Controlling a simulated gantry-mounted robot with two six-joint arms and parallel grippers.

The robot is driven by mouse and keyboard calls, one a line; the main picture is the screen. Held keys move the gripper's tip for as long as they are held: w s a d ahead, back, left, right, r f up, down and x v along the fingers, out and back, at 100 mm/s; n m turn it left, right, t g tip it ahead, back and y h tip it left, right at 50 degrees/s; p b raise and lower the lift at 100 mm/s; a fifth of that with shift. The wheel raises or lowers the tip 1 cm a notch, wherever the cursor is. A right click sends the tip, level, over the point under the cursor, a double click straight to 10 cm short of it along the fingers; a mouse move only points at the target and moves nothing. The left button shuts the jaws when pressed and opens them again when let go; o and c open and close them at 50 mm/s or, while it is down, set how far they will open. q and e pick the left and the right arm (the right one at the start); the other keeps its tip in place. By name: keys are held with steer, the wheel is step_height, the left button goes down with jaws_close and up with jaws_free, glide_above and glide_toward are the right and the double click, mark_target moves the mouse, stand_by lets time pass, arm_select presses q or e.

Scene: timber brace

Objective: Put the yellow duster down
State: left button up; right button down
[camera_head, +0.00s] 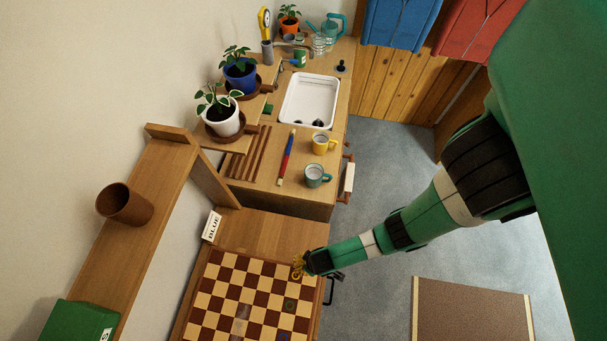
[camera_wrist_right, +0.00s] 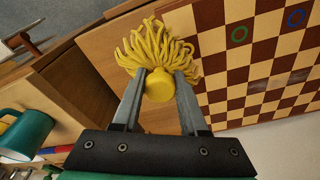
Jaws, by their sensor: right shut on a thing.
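The yellow duster (camera_wrist_right: 160,48) has a shaggy head of yellow strands and a round yellow base. My right gripper (camera_wrist_right: 161,82) is shut on that base, one finger on each side. In the head view the duster (camera_head: 297,264) shows small at the tip of my right gripper (camera_head: 306,262), at the upper right corner of the checkered board (camera_head: 240,300). I cannot tell whether the duster touches the surface. My left gripper is not in view.
Green and blue rings (camera_head: 289,304) lie on the board. Yellow (camera_head: 320,144) and teal mugs (camera_head: 315,176) stand on the counter behind, near a white sink (camera_head: 310,98).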

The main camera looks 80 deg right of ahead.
steer(key=shift+s+a+r, duration=0.15)
steer(key=shift+a+r, duration=0.05)
steer(key=shift+w+d+f+b, duration=0.15)
steer(key=shift+w+f+b, duration=0.1)
steer(key=shift+w+b, duration=0.05)
steer(key=w+d+f+b, duration=0.1)
steer(key=d+f+b, duration=0.1)
steer(key=d+b, duration=0.1)
steer(key=w+d+f+b, duration=0.2)
steer(key=d+f+b, duration=0.1)
steer(key=d, duration=0.1)
steer(key=w+d+f+b, duration=0.2)
steer(key=d+f+b, duration=0.1)
steer(key=d, duration=0.1)
steer(key=shift+f, duration=0.25)
steer(key=shift+w+d+f+b, duration=0.15)
steer(key=shift+d+f+b, duration=0.05)
steer(key=shift+b, duration=0.2)
steer(key=shift+w+d, duration=0.1)
steer(key=f+b, duration=0.3)
steer(key=f, duration=0.1)
steer(key=shift+w+d+b, duration=0.15)
steer(key=shift+d+b, duration=0.2)
steer(key=shift+r, duration=0.15)
steer(key=shift+c, duration=2.2)
jaws_free()
